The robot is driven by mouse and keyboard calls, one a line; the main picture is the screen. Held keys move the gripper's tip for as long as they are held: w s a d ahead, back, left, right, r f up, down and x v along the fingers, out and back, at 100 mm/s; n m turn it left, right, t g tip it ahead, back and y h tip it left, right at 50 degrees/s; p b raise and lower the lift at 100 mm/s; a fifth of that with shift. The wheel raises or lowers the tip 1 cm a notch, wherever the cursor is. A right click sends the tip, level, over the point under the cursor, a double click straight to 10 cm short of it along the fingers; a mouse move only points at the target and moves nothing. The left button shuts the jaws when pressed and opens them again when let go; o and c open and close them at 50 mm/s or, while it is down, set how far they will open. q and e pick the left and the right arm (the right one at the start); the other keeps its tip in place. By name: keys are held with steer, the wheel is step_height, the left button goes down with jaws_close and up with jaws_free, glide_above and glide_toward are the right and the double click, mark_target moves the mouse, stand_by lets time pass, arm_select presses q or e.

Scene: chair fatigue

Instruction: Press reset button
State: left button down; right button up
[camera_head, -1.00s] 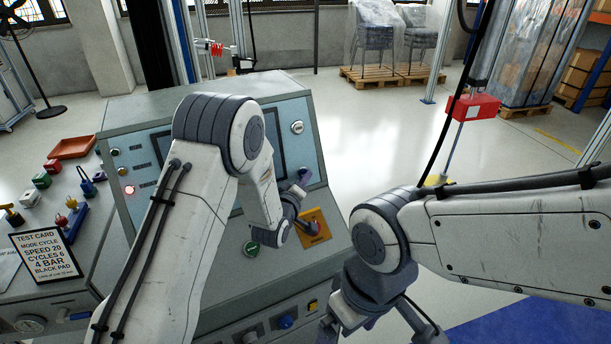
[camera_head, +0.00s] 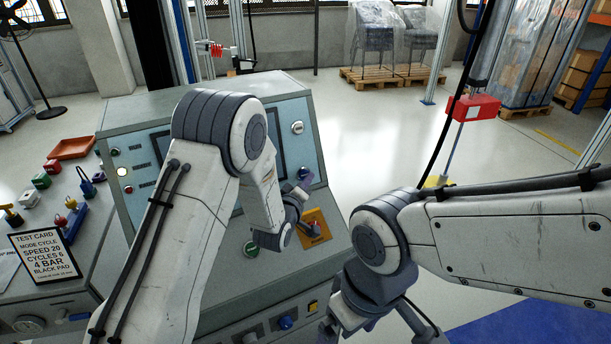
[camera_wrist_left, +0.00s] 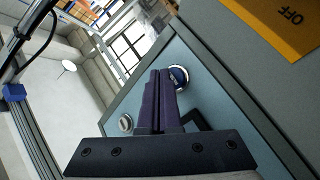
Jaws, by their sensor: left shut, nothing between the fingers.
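A blue round button with a silver ring (camera_wrist_left: 181,80), which looks like the reset button, sits on the light blue panel face in the left wrist view. My left gripper (camera_wrist_left: 160,74) is shut and empty, its dark purple fingers together. Its tips overlap the button's edge in that view; I cannot tell whether they touch it. In the head view my left gripper (camera_head: 303,188) is at the right part of the control console (camera_head: 200,285), and its wrist hides much of the button area. My right gripper (camera_head: 382,322) is low in the view, its fingertips cut off or unclear.
A white knob (camera_head: 297,127) is higher on the panel. A test card (camera_head: 42,255) stands at the left.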

arm_select(q)
steer(key=shift+s+d+r, duration=0.2)
steer(key=shift+s+d, duration=0.2)
steer(key=shift+s, duration=0.3)
steer(key=shift+s+d+r, duration=0.2)
steer(key=shift+s+d, duration=0.25)
steer(key=shift+s, duration=0.3)
steer(key=shift+s+d+r, duration=0.2)
steer(key=shift+s+d, duration=0.2)
steer(key=shift+s, duration=0.3)
steer(key=s+d+r+m+g, duration=0.1)
steer(key=s+d+m+g, duration=0.2)
steer(key=s+m+g, duration=0.95)
steer(key=s+a+r+m+g+y, duration=0.1)
steer(key=s+a, duration=0.2)
steer(key=s, duration=0.9)
steer(key=s+a+r+m+g+y, duration=0.1)
steer(key=s+a, duration=0.3)
steer(key=s, duration=0.9)
steer(key=shift+a+r+m+g+y, duration=0.3)
steer(key=shift+m+g+y, duration=0.3)
steer(key=shift+y, duration=0.2)
